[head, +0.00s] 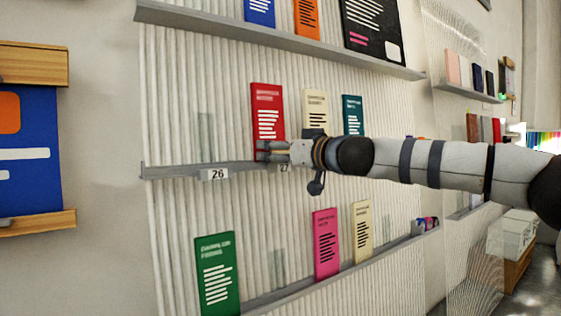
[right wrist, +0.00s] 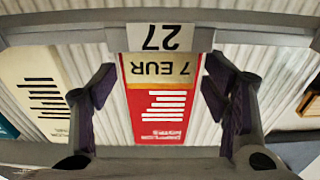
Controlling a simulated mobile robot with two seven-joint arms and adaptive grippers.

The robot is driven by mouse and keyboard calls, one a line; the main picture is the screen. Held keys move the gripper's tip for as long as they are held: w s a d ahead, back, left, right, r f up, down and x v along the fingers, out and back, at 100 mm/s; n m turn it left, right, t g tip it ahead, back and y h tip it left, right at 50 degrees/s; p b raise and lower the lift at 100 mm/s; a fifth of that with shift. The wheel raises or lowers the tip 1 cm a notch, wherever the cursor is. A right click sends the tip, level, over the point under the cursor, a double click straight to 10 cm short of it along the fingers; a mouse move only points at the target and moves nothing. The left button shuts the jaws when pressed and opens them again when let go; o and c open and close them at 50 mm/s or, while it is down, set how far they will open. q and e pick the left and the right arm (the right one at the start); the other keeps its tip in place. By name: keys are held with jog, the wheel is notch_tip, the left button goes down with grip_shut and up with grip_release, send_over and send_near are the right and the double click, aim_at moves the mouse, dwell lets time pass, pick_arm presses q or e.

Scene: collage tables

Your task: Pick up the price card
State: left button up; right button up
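The price card (right wrist: 163,68) is a small cream card reading "7 EUR", with a yellow band, upside down in the right wrist view. It is in front of a red booklet (right wrist: 158,110), which also shows in the head view (head: 266,105). A white label "27" (right wrist: 160,37) is on the shelf edge beside it. My right gripper (right wrist: 160,88) is open, its two dark fingers either side of the card with gaps between. In the head view my right gripper (head: 265,150) is at the middle shelf and hides the card. My left gripper is not in view.
The middle shelf (head: 187,170) also carries a cream booklet (head: 315,110) and a teal booklet (head: 352,115) right of the red one. A label "26" (head: 216,174) is to the left. A lower shelf holds green (head: 217,275) and pink (head: 326,243) booklets.

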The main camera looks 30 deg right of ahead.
jog(key=shift+r, duration=0.1)
jog(key=c, duration=0.8)
jog(key=shift+o, duration=0.2)
